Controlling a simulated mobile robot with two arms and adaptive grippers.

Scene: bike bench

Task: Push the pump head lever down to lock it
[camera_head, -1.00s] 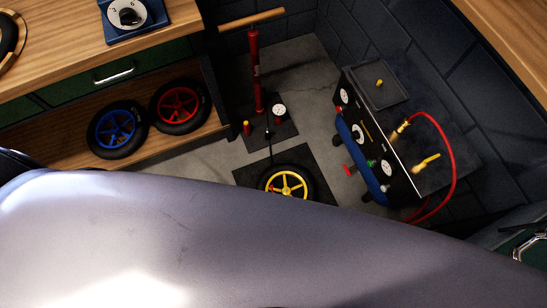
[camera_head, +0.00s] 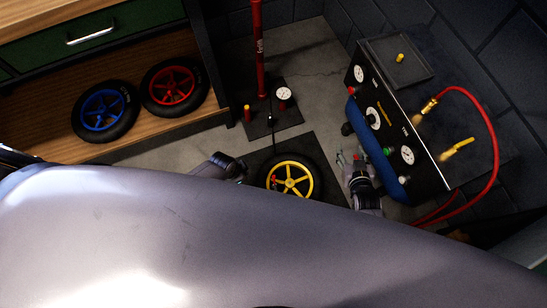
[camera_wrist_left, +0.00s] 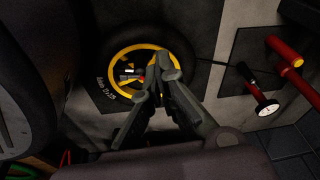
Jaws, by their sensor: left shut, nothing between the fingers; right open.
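The wheel with the yellow rim (camera_head: 305,170) lies flat on a dark mat in the head view. The pump head, with its small red lever (camera_head: 274,181), sits at the rim's left side. In the left wrist view, the red lever (camera_wrist_left: 128,77) shows inside the yellow rim (camera_wrist_left: 112,68), just left of my left gripper (camera_wrist_left: 160,65). That gripper is shut and empty, its tips over the wheel, apart from the lever in the picture; any height gap is unclear. My right gripper (camera_head: 355,160) is open and empty, between the wheel and the blue tank.
The red floor pump (camera_head: 259,60) stands behind the wheel, with a gauge (camera_head: 284,93) at its base. The compressor with the blue tank (camera_head: 374,150) and red hose (camera_head: 494,135) stands right. Blue (camera_head: 103,113) and red (camera_head: 173,86) wheels lie on the left shelf.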

